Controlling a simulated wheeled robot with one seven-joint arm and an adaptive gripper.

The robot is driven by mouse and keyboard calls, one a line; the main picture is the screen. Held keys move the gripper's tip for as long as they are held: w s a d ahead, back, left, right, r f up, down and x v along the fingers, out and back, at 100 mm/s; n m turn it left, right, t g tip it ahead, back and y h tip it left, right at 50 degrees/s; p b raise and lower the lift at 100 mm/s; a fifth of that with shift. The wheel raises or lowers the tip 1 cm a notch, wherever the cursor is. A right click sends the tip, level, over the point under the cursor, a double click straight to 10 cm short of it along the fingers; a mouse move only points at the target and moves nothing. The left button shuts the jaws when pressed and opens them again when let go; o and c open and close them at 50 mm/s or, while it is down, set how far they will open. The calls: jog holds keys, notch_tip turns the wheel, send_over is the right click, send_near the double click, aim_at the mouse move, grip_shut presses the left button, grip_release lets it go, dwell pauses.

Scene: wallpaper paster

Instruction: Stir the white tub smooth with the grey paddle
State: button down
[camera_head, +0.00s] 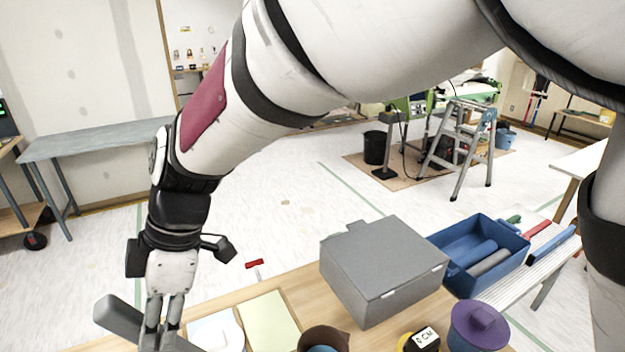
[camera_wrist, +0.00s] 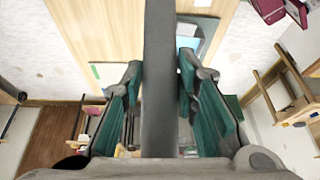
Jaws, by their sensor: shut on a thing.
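My gripper (camera_head: 160,338) is low at the left front of the wooden bench in the head view, its fingers shut on the grey paddle (camera_head: 118,318). The paddle's wide end sticks out to the left of the fingers. In the wrist view the paddle (camera_wrist: 159,75) runs as a long grey bar straight up between the two green-padded fingers (camera_wrist: 158,105). A white rounded thing (camera_head: 222,331) lies just right of the gripper, cut off by the frame; I cannot tell whether it is the white tub. No tub's inside shows.
On the bench (camera_head: 300,285) are a pale green sheet (camera_head: 268,322), a grey box (camera_head: 385,268), a brown container (camera_head: 325,338), a tape measure (camera_head: 422,341) and a purple-lidded pot (camera_head: 478,326). A blue tray (camera_head: 450,250) with rollers stands at the right.

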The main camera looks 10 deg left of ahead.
aim_at(188, 347)
jog(key=shift+x, duration=0.85)
jog(key=shift+w+d+f+b, duration=0.1)
jog(key=shift+w+f+b, duration=0.05)
jog(key=shift+f+b, duration=0.35)
jog(key=shift+w+d+f+b, duration=0.15)
jog(key=shift+f+b, duration=0.25)
jog(key=shift+f, duration=0.2)
jog(key=shift+w+d+f+b, duration=0.2)
jog(key=shift+d+f+b, duration=0.05)
jog(key=shift+f+b, duration=0.6)
jog(key=shift+w+d+f+b, duration=0.2)
jog(key=shift+d+f+b, duration=0.05)
jog(key=shift+f+b, duration=0.55)
jog(key=shift+w+d+f+b, duration=0.2)
jog(key=shift+d+f+b, duration=0.1)
jog(key=shift+f+b, duration=0.5)
jog(key=shift+f, duration=0.1)
